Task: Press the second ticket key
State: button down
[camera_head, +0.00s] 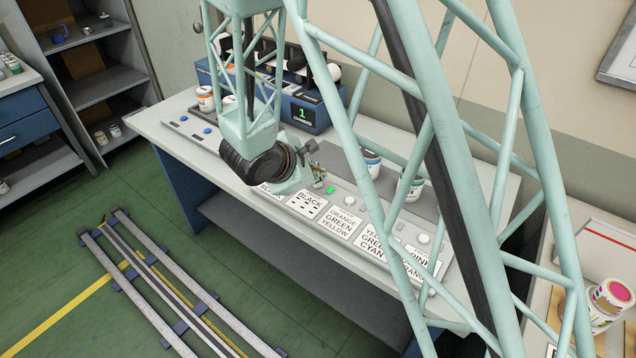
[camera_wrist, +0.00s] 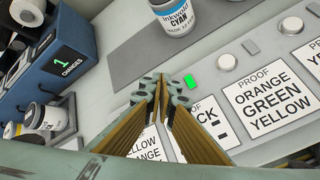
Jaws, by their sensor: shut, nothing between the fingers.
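The lamp also shows in the head view (camera_head: 330,190). My gripper (camera_wrist: 162,82) is shut and empty, its fingertips left of the green lamp and apart from the key in the picture. Its fingers cover part of the first ticket (camera_wrist: 148,146) and second ticket. In the head view my gripper (camera_head: 318,181) is over the panel; its height is unclear.
A cyan ink can (camera_wrist: 180,17) stands behind the key row. A blue unit displays "1" (camera_head: 302,114). A floor rail (camera_head: 180,285) runs before the bench.

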aim_at(321, 185)
jog(key=shift+r, duration=0.15)
jog(key=shift+r+p, duration=1.15)
jog(key=shift+r, duration=1.2)
jog(key=s+d+r+m+g+h, duration=0.15)
jog(key=s+d+r+m, duration=0.35)
jog(key=s+d+r, duration=0.5)
jog(key=s+d+r+m+g, duration=0.3)
jog(key=s+d+r+m, duration=0.4)
jog(key=d, duration=0.6)
jog(key=s+d+r+m+y, duration=0.2)
jog(key=s+d+r+m, duration=0.15)
jog(key=s+r, duration=0.5)
jog(key=s+a+r+m+y, duration=0.1)
jog(key=s+a+m+y, duration=0.1)
jog(key=s, duration=0.6)
jog(key=s+a+r+m+y, duration=0.1)
jog(key=s+a+m+y, duration=0.1)
jog(key=s, duration=0.6)
jog(key=shift+s+a+r+m+t, duration=0.2)
jog(key=shift+a+m+t, duration=0.25)
jog(key=shift+a, duration=0.8)
